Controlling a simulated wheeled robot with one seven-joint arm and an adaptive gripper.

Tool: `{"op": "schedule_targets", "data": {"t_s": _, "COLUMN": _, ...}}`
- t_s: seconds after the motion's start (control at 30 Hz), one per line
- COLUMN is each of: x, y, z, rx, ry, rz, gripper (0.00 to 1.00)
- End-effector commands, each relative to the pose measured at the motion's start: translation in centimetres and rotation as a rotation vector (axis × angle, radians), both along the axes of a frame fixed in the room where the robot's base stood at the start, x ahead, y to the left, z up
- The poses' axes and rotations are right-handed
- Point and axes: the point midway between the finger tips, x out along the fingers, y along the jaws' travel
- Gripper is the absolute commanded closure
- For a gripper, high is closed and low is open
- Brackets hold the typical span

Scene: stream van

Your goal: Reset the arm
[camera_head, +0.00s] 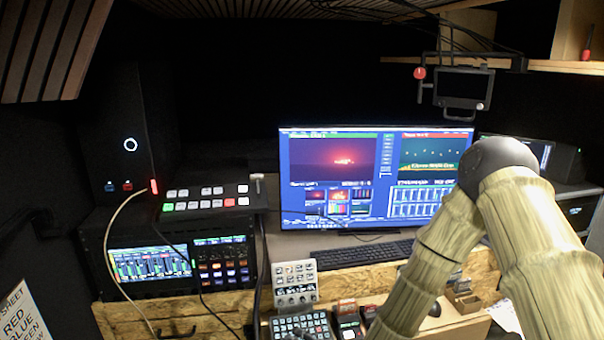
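My arm comes in from the lower right, bends at a dark rounded elbow near the right of the monitor, and runs down to the bottom edge. Its end is cut off there, so my gripper is not in view. I cannot see whether it holds anything. The arm covers part of the desk and the lower right corner of the monitor (330,233).
A keyboard (350,254), a grey control pad (295,285) and a button panel (300,325) are on the desk. A switcher (210,200) sits on a rack (112,300) at left. A small screen (463,90) hangs from the shelf (550,66) at upper right.

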Motion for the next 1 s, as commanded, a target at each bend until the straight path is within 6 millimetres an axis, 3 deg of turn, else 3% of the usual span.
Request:
{"op": "schedule_targets", "data": {"t_s": 0.03, "x": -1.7, "y": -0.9, "z": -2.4, "rx": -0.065, "ry": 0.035, "rz": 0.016, "gripper": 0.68}}
{"op": "schedule_targets", "data": {"t_s": 0.2, "x": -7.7, "y": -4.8, "z": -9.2, "rx": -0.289, "ry": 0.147, "rz": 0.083, "gripper": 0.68}}
{"op": "schedule_targets", "data": {"t_s": 0.5, "x": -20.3, "y": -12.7, "z": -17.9, "rx": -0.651, "ry": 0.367, "rz": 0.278, "gripper": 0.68}}
{"op": "schedule_targets", "data": {"t_s": 0.63, "x": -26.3, "y": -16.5, "z": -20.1, "rx": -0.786, "ry": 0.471, "rz": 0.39, "gripper": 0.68}}
{"op": "schedule_targets", "data": {"t_s": 0.8, "x": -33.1, "y": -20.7, "z": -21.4, "rx": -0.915, "ry": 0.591, "rz": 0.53, "gripper": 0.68}}
{"op": "schedule_targets", "data": {"t_s": 1.0, "x": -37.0, "y": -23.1, "z": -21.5, "rx": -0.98, "ry": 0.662, "rz": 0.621, "gripper": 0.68}}
